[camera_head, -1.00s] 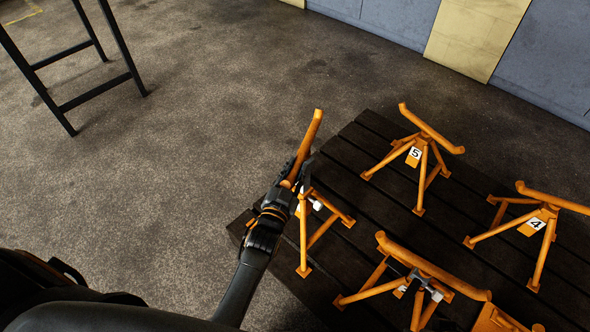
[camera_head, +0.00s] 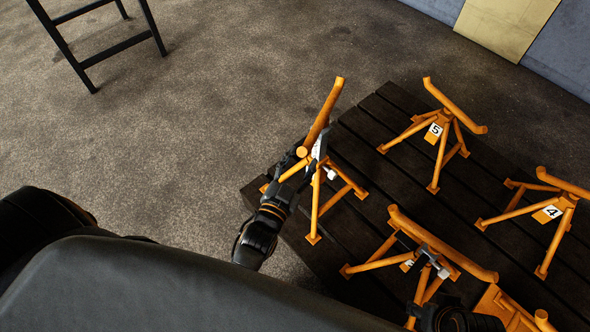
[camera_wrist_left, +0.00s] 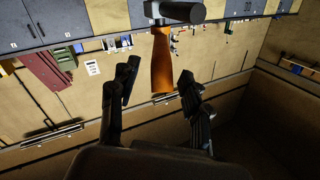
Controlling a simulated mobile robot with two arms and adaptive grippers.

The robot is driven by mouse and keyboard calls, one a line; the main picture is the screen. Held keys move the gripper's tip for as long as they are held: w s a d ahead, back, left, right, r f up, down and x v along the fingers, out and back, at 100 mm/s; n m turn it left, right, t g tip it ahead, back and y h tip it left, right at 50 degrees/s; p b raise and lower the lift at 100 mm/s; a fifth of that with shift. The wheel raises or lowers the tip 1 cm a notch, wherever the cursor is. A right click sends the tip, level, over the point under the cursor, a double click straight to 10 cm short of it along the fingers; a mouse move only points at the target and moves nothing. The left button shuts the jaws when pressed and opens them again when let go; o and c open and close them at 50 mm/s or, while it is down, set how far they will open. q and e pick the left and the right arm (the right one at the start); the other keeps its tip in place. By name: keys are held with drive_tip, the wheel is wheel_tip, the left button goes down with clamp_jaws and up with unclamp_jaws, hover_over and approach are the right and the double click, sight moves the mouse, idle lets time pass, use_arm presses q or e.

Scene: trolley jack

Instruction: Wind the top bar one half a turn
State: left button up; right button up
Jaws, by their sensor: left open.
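An orange stand (camera_head: 330,190) stands at the left edge of the dark slatted platform, and its orange top bar (camera_head: 324,110) slants up and to the right. My left gripper (camera_head: 307,164) is at the lower end of this bar. It is open; in the left wrist view its two dark fingers (camera_wrist_left: 158,95) are spread, and an orange-brown bar (camera_wrist_left: 162,62) with a dark end piece shows beyond and between the tips. Whether they touch is unclear. A dark part of my right arm shows at the bottom right, but its fingers cannot be made out.
Stand 5 (camera_head: 439,135) and stand 4 (camera_head: 546,213) are on the platform (camera_head: 362,150) to the right. Another stand with a long bar (camera_head: 440,245) is close in front, and more orange parts are at the bottom right. A black frame (camera_head: 95,50) stands on open floor at upper left.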

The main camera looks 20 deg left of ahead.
use_arm(q)
drive_tip(key=shift+s, duration=1.75)
